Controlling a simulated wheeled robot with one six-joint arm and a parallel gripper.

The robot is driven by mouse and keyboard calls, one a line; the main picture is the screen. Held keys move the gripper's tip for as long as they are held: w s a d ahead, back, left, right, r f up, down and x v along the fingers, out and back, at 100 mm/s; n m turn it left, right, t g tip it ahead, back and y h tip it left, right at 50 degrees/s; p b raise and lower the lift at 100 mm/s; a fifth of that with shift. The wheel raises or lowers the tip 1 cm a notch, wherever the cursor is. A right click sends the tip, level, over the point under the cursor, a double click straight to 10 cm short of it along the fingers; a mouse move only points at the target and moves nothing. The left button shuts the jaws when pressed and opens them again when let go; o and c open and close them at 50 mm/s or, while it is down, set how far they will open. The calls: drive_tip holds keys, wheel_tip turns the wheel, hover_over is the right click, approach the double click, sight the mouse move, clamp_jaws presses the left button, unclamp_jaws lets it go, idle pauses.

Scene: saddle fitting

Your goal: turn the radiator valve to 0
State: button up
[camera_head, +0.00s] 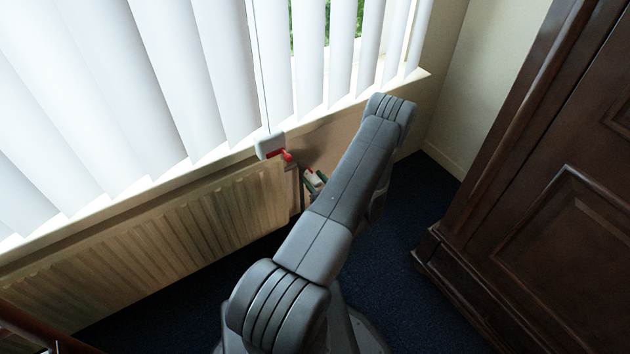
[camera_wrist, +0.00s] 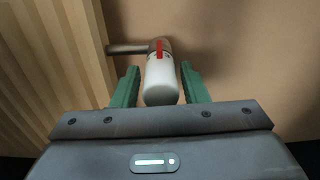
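The radiator valve has a white, rounded head (camera_wrist: 161,82) with a red mark along its far part, and a metal pipe (camera_wrist: 127,48) runs left from its far end to the radiator. My gripper (camera_wrist: 160,68) is open, with one green finger on each side of the valve head. A narrow gap shows beside each finger, so the fingers appear not to touch it. In the head view the white valve head (camera_head: 313,180) is small at the right end of the radiator, partly hidden by the green fingers and my arm. I cannot read any number on it.
The ribbed radiator (camera_head: 170,235) runs under the windowsill (camera_head: 130,188). A white and red object (camera_head: 270,146) sits at the sill edge, close above the valve. White blinds (camera_head: 200,80) hang behind. A dark wooden cabinet (camera_head: 560,200) stands at right, with blue carpet (camera_head: 420,285) between.

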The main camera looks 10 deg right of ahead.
drive_tip(key=c, duration=0.6)
drive_tip(key=shift+f, duration=0.1)
drive_tip(key=shift+m+b, duration=0.9)
drive_tip(key=shift+m, duration=0.2)
drive_tip(key=m+b, duration=0.1)
drive_tip(key=m, duration=0.1)
drive_tip(key=shift+m, duration=0.3)
drive_tip(key=m+b, duration=0.2)
drive_tip(key=m, duration=1)
drive_tip(key=shift+m, duration=0.3)
drive_tip(key=m, duration=0.6)
drive_tip(key=shift+m, duration=0.3)
